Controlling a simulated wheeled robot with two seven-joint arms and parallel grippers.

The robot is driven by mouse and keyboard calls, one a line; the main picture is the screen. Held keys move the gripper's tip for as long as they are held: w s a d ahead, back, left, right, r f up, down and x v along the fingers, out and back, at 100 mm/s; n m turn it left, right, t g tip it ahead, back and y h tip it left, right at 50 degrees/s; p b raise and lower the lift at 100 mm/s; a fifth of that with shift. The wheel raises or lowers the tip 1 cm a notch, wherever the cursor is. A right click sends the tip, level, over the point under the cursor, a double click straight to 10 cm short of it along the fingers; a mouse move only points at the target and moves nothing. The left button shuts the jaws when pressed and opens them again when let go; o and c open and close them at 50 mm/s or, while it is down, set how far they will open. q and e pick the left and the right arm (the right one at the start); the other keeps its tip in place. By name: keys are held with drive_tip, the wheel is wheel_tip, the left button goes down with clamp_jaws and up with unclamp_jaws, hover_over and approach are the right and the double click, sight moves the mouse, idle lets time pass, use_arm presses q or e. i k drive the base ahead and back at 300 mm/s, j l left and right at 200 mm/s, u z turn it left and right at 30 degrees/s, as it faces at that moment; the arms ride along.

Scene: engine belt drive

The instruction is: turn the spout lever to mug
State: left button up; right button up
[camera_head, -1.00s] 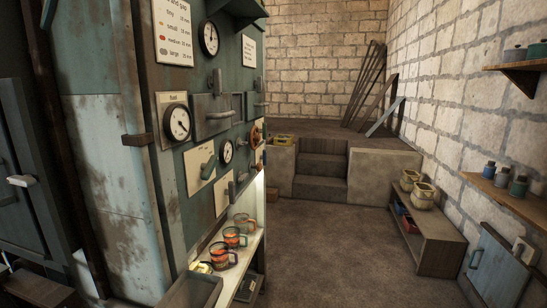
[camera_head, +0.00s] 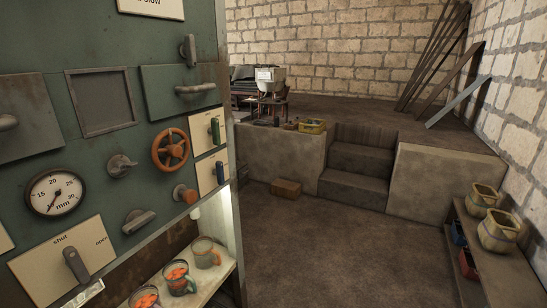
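A green machine panel (camera_head: 110,110) fills the left side. A grey lever (camera_head: 76,265) sits on a plate marked "shut" and "open", its handle pointing near "shut". Another grey lever (camera_head: 138,221) lies tilted to its right. I cannot tell by label which control is the spout lever. An orange knob (camera_head: 185,193) sits above the lit mug shelf, with a pale nozzle-like piece (camera_head: 195,212) below it. A teal mug (camera_head: 179,280) and a partly cut-off mug (camera_head: 145,298) hold orange-red pieces. A third, rusty mug (camera_head: 206,253) stands further right. Neither gripper is in view.
An orange handwheel (camera_head: 170,149), a round gauge (camera_head: 55,193) and two small levers (camera_head: 215,130) are on the panel. Open floor (camera_head: 310,245) lies to the right, before stone steps (camera_head: 355,172). A low bench (camera_head: 500,262) with pots stands at the right wall.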

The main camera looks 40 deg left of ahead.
sight(219, 172)
drive_tip(key=i+l+u, duration=0.1)
drive_tip(key=i+u, duration=0.25)
drive_tip(key=i, duration=0.15)
drive_tip(key=i+l+u, duration=0.3)
drive_tip(key=i, duration=0.2)
drive_tip(key=i+l+u, duration=0.35)
drive_tip(key=i, duration=0.15)
drive_tip(key=j, duration=0.1)
